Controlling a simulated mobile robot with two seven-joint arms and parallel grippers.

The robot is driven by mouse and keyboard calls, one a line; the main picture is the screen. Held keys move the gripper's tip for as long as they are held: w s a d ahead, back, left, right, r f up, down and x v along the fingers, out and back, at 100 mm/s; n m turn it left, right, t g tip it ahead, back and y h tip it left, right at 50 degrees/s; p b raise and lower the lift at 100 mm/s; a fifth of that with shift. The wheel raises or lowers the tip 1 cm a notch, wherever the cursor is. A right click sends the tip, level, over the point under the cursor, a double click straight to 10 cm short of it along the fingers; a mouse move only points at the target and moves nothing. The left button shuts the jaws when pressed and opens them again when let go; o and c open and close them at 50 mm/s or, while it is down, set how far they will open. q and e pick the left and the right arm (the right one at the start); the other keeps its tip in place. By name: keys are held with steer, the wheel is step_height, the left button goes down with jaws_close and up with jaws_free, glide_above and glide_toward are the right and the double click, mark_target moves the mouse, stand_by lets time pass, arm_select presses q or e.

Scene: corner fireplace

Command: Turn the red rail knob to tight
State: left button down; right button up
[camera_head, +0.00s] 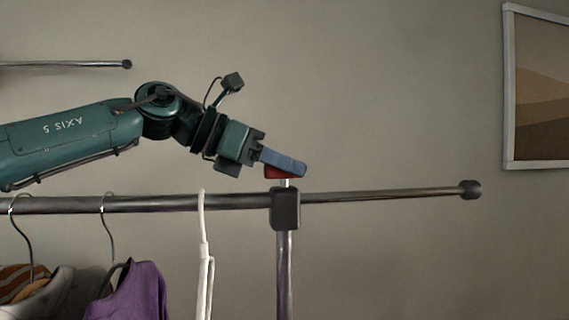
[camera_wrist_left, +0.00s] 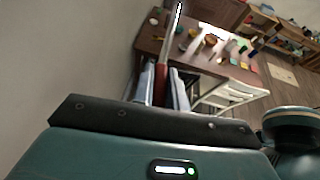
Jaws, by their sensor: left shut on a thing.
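The red rail knob (camera_head: 283,173) sits on a short pale stem on top of the dark clamp block (camera_head: 285,208), where the horizontal rail (camera_head: 385,195) meets the upright post. My left gripper (camera_head: 291,166) comes in from the left, tilted slightly down, with its blue fingers shut on the knob. The fingers hide the upper part of the knob. In the left wrist view the red knob (camera_wrist_left: 160,84) shows between the two blue fingers. A tight mark cannot be seen. My right gripper is in neither view.
A white hanger-like piece (camera_head: 204,255) hangs on the rail left of the post. A purple garment (camera_head: 138,292) and other clothes hang farther left. A framed picture (camera_head: 537,90) is on the wall. The wrist view shows a cluttered wooden table (camera_wrist_left: 210,52) and a white chair (camera_wrist_left: 228,95).

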arm_select(q)
steer(key=shift+m+g+h, duration=0.3)
steer(key=shift+m+g, duration=0.5)
steer(key=shift+g, duration=0.1)
steer(key=shift+r, duration=0.1)
steer(key=c, duration=1.4)
jaws_free()
steer(key=b+v, duration=0.2)
steer(key=v, duration=1.1)
steer(key=shift+s, duration=0.1)
